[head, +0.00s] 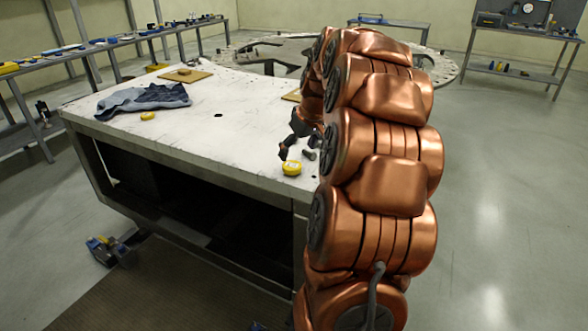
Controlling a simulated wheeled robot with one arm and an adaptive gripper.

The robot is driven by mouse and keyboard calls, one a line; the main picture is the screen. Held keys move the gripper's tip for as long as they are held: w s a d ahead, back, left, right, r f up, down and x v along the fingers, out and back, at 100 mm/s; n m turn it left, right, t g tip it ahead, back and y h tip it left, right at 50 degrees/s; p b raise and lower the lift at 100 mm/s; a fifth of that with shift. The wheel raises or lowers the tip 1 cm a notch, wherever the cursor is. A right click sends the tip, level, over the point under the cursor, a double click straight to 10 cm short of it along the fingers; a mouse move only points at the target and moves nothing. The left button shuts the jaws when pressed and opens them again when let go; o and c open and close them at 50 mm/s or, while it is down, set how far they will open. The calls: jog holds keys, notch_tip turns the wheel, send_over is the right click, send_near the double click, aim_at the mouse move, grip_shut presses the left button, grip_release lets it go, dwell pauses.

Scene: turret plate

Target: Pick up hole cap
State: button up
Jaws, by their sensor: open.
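A small round yellow piece (291,168), which looks like a hole cap, lies on the white worktable (215,135) near its front right edge. A second similar yellow piece (148,116) lies farther left, in front of the dark cloth. My gripper (299,148) is dark, open and pointing down, just above and behind the nearer yellow piece. I see no contact between them. My copper arm covers the right end of the table and part of the gripper. A small grey bolt-like part (309,154) is beside the fingers.
A crumpled dark blue cloth (145,98) and a tan board (185,76) lie on the table's left half. The table's middle is mostly clear. A large round metal plate (440,66) stands behind. Shelves with tools line the left and far right.

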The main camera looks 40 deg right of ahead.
aim_at(294, 166)
jog(key=shift+w+d+f, duration=0.1)
jog(key=shift+d+f, duration=0.15)
jog(key=shift+d, duration=0.4)
jog(key=shift+p+x, duration=1.3)
jog(key=shift+x, duration=2.3)
jog(key=shift+a, duration=0.2)
jog(key=c, duration=1.2)
jog(key=shift+c, duration=0.2)
